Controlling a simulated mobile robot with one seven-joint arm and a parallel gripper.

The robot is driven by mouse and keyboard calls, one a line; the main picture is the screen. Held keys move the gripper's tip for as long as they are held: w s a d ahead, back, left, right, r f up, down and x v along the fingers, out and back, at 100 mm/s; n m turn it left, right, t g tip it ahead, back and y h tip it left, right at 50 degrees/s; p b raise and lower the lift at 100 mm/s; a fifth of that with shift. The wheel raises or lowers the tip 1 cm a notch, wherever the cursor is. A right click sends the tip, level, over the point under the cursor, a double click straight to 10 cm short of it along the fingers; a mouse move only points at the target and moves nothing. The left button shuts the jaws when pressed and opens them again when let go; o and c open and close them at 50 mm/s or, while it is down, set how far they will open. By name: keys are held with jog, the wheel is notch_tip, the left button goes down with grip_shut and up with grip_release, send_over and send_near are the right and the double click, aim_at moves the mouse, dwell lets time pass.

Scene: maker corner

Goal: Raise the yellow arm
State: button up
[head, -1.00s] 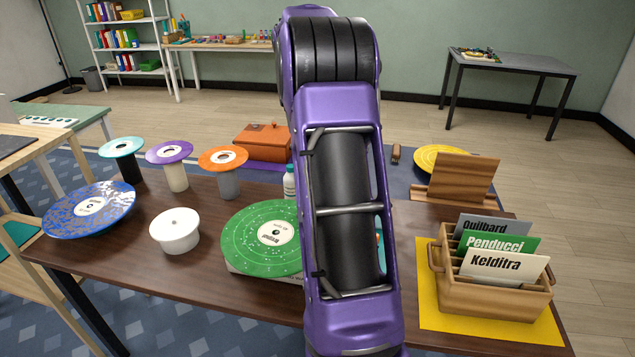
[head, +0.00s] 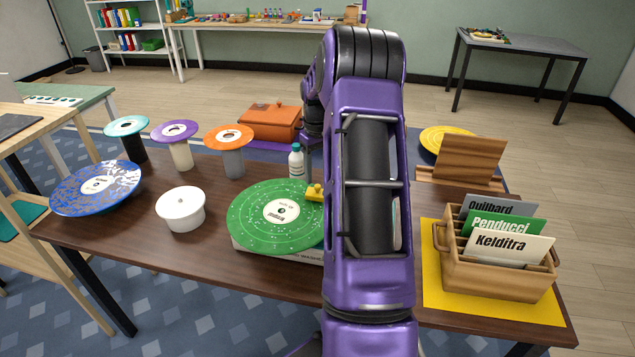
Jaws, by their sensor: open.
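The yellow arm (head: 315,192) shows as a small yellow piece at the right edge of a green speckled record (head: 272,212). The record lies on a pale flat unit on the brown table, and my arm hides the unit's right side. My gripper (head: 308,168) is open and points down just above and behind the yellow piece. It is mostly hidden behind my purple arm, so I cannot tell if it touches the piece.
A white bottle (head: 296,161) stands close to the left of my gripper. A white round pot (head: 181,209), record stands and a blue record (head: 96,188) are left. A wooden crate (head: 482,272) with cards sits right on a yellow mat (head: 440,292). An orange box (head: 262,123) is behind.

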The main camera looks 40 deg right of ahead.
aim_at(317, 186)
jog(key=shift+f, duration=1.7)
grip_shut()
